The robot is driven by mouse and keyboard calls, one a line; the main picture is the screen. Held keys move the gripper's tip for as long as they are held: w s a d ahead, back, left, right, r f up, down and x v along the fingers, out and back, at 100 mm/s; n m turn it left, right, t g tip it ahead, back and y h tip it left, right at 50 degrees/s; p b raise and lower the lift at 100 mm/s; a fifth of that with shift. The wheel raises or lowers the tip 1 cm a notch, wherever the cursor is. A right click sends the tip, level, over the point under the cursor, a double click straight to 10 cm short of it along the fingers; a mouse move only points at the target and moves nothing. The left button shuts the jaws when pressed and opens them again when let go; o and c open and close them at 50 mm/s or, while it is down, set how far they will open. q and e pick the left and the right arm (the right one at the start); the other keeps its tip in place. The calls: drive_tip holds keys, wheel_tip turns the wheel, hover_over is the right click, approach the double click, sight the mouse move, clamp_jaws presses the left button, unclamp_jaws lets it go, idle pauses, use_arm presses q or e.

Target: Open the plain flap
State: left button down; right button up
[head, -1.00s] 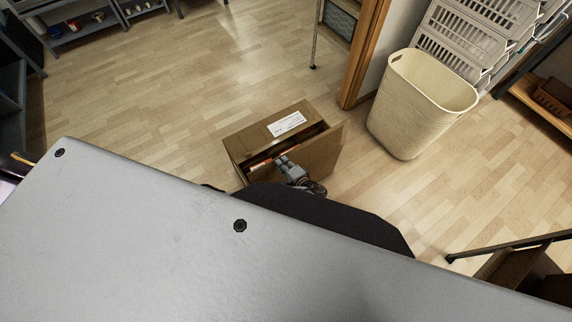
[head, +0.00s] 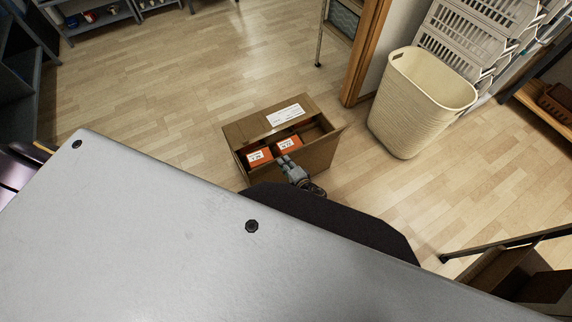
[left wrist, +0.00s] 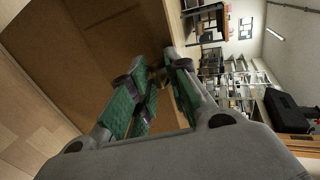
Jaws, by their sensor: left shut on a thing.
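A brown cardboard box (head: 239,155) stands on the floor at the middle of the head view, its top open. A flap with a white label (head: 286,115) is on its far side. The plain flap (head: 321,152) is on the near right side, tilted outward. My left gripper (head: 284,160) is at the plain flap's upper edge, shut on it. In the left wrist view, the green-padded fingers (left wrist: 160,75) close at the edge of a broad cardboard panel (left wrist: 100,45). Two orange boxes (head: 259,157) with white labels show inside. My right gripper is not in view.
A cream basket (head: 415,105) stands to the right of the box, beside stacked white crates (head: 465,35). A wooden post (head: 366,55) is behind. My grey body top covers the lower left. The floor (head: 180,85) left of and behind the box is clear.

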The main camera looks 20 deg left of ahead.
use_arm(q)
drive_tip(key=shift+s+a+f, duration=0.1)
drive_tip(key=shift+s+f, duration=0.35)
drive_tip(key=shift+f, duration=0.35)
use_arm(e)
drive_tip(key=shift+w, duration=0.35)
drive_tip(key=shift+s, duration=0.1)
use_arm(q)
drive_tip(key=c, duration=1.7)
unclamp_jaws()
drive_tip(key=shift+a, duration=0.1)
drive_tip(key=shift+o, duration=0.9)
drive_tip(key=shift+w+f, duration=0.15)
drive_tip(key=shift+w, duration=0.1)
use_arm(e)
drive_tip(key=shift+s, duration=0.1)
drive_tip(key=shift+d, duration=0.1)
